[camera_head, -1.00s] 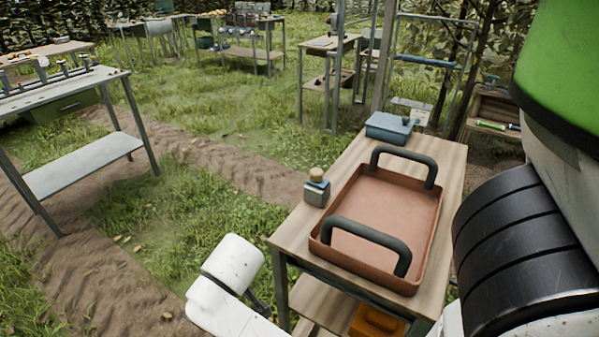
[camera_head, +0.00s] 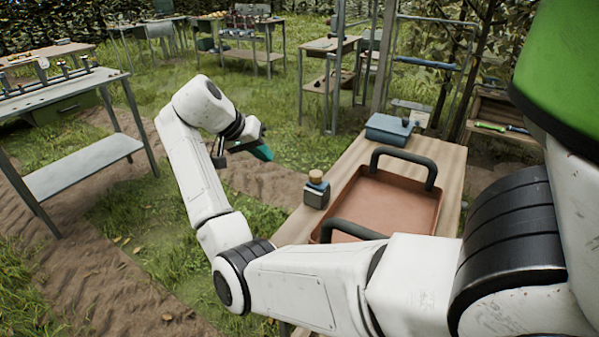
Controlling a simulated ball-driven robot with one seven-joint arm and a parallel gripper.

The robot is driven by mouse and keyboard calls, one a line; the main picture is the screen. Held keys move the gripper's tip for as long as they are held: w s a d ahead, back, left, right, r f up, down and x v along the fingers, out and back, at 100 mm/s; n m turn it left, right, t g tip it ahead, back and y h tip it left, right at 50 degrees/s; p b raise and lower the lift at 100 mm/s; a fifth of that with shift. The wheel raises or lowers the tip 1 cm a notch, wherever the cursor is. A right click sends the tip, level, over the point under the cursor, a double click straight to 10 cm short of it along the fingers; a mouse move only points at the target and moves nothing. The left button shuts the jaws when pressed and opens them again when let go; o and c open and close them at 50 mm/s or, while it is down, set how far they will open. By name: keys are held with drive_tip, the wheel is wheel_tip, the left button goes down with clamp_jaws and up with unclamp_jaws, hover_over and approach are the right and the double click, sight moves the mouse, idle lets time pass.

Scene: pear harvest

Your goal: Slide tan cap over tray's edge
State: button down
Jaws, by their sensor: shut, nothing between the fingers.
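The tan cap (camera_head: 315,176) sits on top of a small dark-blue and grey block-like container (camera_head: 316,194) on the wooden table, just left of the tray. The tray (camera_head: 396,200) is reddish-brown and shallow, with two black arched handles; its near part is hidden behind my arm. My gripper (camera_head: 262,151) is shut and empty, raised left of the table over the grass, apart from the cap and the tray. A teal part shows at its end, and its fingers are small and hard to make out.
A blue-grey box (camera_head: 389,128) stands at the table's far end, behind the tray. The wooden tabletop (camera_head: 453,165) is bare along the tray's right side. A metal table (camera_head: 65,92) stands at the left, with grass between.

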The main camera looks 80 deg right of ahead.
sight(318, 181)
drive_tip(key=shift+s+d+f+p, duration=0.3)
drive_tip(key=shift+s+d+f, duration=0.55)
drive_tip(key=shift+s+f, duration=0.5)
drive_tip(key=shift+s+d+f+p, duration=0.3)
drive_tip(key=shift+s+d+f, duration=0.55)
drive_tip(key=shift+s+f, duration=0.45)
drive_tip(key=shift+s+d+f+p, duration=0.3)
drive_tip(key=shift+s+d+f, duration=0.55)
drive_tip(key=shift+s+f, duration=0.5)
drive_tip(key=s+p, duration=0.1)
drive_tip(key=s+a+p, duration=0.1)
drive_tip(key=shift+s+r, duration=0.1)
drive_tip(key=shift+s, duration=0.3)
drive_tip(key=shift+s+a, duration=0.1)
drive_tip(key=shift+s, duration=0.45)
